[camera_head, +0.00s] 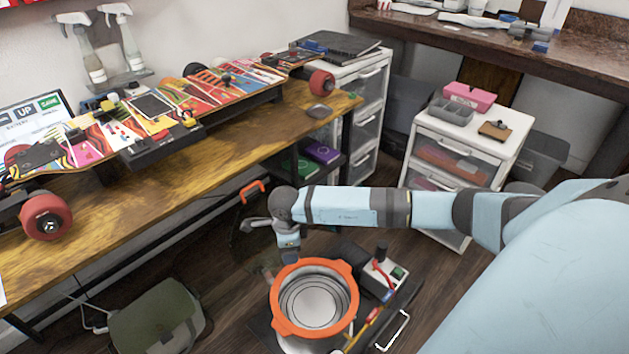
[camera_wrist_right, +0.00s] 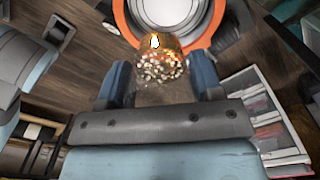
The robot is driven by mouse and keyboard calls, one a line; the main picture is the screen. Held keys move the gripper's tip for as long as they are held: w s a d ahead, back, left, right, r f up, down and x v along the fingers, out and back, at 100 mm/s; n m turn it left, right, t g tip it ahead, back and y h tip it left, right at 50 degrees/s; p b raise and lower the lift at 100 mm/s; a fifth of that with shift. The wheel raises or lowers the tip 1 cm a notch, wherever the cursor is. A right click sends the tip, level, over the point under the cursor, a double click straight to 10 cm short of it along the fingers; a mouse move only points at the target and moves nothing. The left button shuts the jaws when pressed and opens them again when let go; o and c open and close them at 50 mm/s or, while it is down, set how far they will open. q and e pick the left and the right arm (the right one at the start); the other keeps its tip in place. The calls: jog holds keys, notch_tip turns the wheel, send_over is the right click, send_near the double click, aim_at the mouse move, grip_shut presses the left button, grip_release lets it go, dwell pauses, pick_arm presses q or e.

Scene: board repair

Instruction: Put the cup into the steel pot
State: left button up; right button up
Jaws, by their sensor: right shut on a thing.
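The steel pot (camera_head: 274,300) has a wide orange rim and a ringed, silvery inside; it stands low at the bottom centre of the head view. The orange rim also shows at the top of the right wrist view (camera_wrist_right: 126,22). My right gripper (camera_head: 287,252) is just behind the pot's far left rim. In the wrist view its two blue fingers (camera_wrist_right: 160,80) are shut on the cup (camera_wrist_right: 161,62), a see-through amber vessel with a speckled pattern. The cup overlaps the pot's near rim there; I cannot tell whether they touch. The cup is hard to make out in the head view. My left gripper is out of view.
A wooden workbench (camera_head: 130,205) with a colourful skateboard (camera_head: 175,110) runs along the left. A white drawer unit (camera_head: 455,150) stands at the right. A box with a red cable (camera_head: 385,275) sits beside the pot. A green bag (camera_head: 155,320) lies on the floor.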

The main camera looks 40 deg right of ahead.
jog(key=s+d+f+m+b, duration=0.1)
jog(key=s+d+f+m, duration=0.2)
jog(key=f+m, duration=0.25)
jog(key=s+d+f+m+b, duration=0.25)
jog(key=d+f+m, duration=0.2)
jog(key=f, duration=0.25)
jog(key=b, duration=0.5)
send_over(322, 313)
notch_tip(322, 313, down, 15)
jog(key=shift+r, duration=0.1)
notch_tip(322, 313, down, 4)
jog(key=shift+f+b, duration=0.1)
jog(key=shift+b, duration=1.05)
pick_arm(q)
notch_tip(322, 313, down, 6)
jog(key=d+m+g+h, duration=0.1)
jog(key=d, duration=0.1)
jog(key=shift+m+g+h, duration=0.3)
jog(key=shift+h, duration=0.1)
pick_arm(e)
jog(key=shift+f, duration=0.2)
jog(key=shift+f, duration=0.15)
jog(key=o, duration=0.9)
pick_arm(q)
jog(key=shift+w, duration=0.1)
pick_arm(e)
jog(key=shift+o, duration=0.2)
